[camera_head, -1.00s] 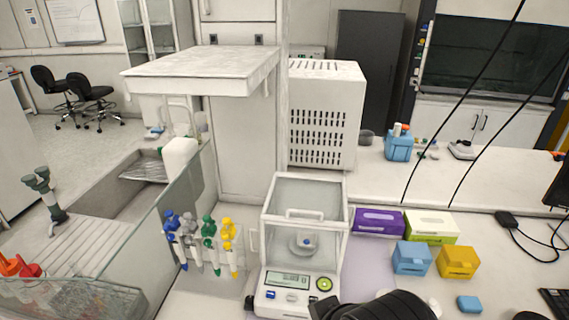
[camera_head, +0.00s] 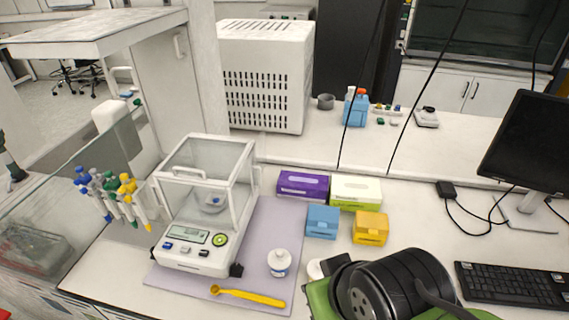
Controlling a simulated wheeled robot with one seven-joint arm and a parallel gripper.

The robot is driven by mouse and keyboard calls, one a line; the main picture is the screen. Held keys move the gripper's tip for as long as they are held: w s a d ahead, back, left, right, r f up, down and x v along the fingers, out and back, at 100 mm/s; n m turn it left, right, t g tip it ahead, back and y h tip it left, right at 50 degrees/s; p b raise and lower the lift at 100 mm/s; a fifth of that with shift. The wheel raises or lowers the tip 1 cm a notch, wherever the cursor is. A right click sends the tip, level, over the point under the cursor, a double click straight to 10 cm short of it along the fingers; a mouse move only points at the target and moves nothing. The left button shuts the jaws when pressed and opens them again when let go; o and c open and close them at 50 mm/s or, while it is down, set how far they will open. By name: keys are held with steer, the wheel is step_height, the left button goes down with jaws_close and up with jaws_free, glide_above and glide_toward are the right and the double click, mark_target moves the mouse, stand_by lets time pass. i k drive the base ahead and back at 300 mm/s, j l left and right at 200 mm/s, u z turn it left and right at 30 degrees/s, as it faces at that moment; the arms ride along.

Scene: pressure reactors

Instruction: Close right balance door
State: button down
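The balance (camera_head: 190,257) stands left of centre on the bench, on a lavender mat (camera_head: 266,240). It has a clear glass draft shield with a white frame, a handle on top, and a front display with buttons. A small round vessel with a blue mark (camera_head: 214,201) sits on the pan inside. The right balance door is on the shield's right side, where a white handle (camera_head: 258,178) shows at the rear edge. How far the door stands open is hard to tell. My black arm links fill the lower right; my gripper's fingers do not show.
Purple (camera_head: 302,184) and lime-white (camera_head: 356,192) boxes, blue (camera_head: 322,222) and yellow (camera_head: 370,228) boxes stand farther right. Pipettes (camera_head: 112,195) stand at left.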

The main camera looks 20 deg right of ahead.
mark_target(251, 162)
steer(key=l, duration=0.25)
steer(key=i+j, duration=0.1)
steer(key=j, duration=0.3)
steer(key=i+j, duration=0.15)
steer(key=j, duration=0.25)
steer(key=i+j+u, duration=0.1)
steer(key=j, duration=0.3)
steer(key=i+j, duration=0.15)
steer(key=j, duration=0.25)
